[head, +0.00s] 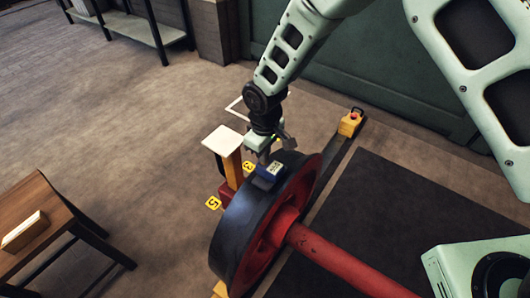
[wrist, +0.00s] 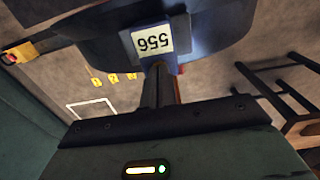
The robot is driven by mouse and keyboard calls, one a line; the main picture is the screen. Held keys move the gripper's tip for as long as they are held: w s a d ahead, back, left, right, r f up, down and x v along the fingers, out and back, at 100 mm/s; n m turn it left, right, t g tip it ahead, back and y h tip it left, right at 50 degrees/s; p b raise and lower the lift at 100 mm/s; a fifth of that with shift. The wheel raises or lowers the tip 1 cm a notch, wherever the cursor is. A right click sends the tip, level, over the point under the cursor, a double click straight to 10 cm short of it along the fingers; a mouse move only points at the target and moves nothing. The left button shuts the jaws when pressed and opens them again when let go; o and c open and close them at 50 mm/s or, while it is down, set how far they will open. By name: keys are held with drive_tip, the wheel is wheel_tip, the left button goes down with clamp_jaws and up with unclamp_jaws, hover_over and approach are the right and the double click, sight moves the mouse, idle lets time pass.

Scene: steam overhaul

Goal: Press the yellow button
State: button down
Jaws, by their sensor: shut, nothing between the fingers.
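I cannot make out a button that is itself yellow.
A large black and red wheel (head: 238,235) on a red axle (head: 340,262) fills the middle. A yellow post with a white top (head: 225,140) stands left of my gripper. A wooden table (head: 35,205) is at left; floor between is open.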

drive_tip(key=shift+s+d+f, duration=0.2)
drive_tip(key=shift+s+f, duration=0.1)
drive_tip(key=shift+f, duration=0.45)
wheel_tip(320, 180, up, 16)
drive_tip(key=p, duration=0.4)
drive_tip(key=shift+w+a+f, duration=0.2)
drive_tip(key=shift+w+f, duration=0.05)
drive_tip(key=shift+w, duration=0.05)
drive_tip(key=s+d+r+m+p, duration=0.1)
drive_tip(key=s+d+r+p, duration=0.15)
drive_tip(key=s+r, duration=0.45)
drive_tip(key=s+d+r+p, duration=0.2)
drive_tip(key=s+r+p, duration=0.3)
drive_tip(key=r, duration=0.4)
drive_tip(key=s+d+r+m+p, duration=0.1)
drive_tip(key=s+d+r, duration=0.2)
drive_tip(key=s, duration=0.3)
drive_tip(key=s+d+r+p, duration=0.1)
drive_tip(key=s+d+r, duration=0.2)
drive_tip(key=s, duration=0.4)
drive_tip(key=shift+d+r+m, duration=0.35)
drive_tip(key=shift+d+m, duration=0.05)
drive_tip(key=shift+d, duration=0.4)
